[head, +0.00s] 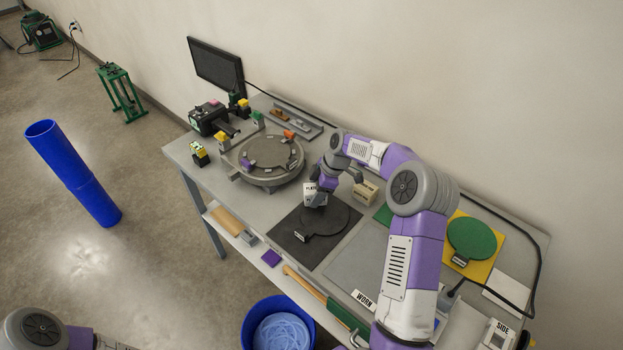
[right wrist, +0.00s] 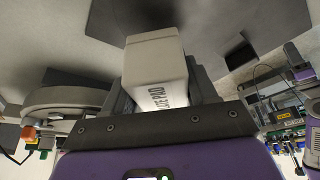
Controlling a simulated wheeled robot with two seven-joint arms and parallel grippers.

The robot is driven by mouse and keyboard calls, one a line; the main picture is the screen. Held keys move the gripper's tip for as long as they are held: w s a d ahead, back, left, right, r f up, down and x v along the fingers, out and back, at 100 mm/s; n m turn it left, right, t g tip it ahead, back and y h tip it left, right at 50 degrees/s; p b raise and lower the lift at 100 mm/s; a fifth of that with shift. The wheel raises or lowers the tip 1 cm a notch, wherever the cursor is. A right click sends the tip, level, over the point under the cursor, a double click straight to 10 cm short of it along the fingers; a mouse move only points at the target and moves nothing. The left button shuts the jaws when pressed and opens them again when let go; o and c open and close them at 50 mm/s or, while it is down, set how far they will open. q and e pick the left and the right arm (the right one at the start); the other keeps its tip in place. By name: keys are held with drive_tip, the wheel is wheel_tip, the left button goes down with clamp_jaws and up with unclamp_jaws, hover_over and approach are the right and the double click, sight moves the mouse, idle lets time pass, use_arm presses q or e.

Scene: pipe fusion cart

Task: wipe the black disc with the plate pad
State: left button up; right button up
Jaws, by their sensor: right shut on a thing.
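The pad is at the disc's far left edge. I cannot tell whether it touches the disc. Of my left arm only a part shows at the bottom left; its gripper is out of view.
A round grey fixture (head: 268,160) with coloured clamps stands left of the mat. A beige block (head: 365,192) stands behind the disc. A green disc (head: 472,238) lies on a yellow mat (head: 492,262) at right. A blue bucket (head: 250,335) stands below the bench front.

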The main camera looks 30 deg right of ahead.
sight(314, 189)
drive_tip(key=shift+s+r+p, duration=0.15)
drive_tip(key=shift+r+p, duration=0.1)
drive_tip(key=shift+r, duration=0.25)
drive_tip(key=shift+s+r+p, duration=0.15)
drive_tip(key=shift+r+p, duration=0.05)
drive_tip(key=shift+r, duration=0.3)
drive_tip(key=shift+w+r+p, duration=0.15)
drive_tip(key=shift+r+p, duration=0.4)
drive_tip(key=shift+r, duration=0.1)
drive_tip(key=shift+r+p, duration=0.7)
drive_tip(key=shift+r, duration=0.5)
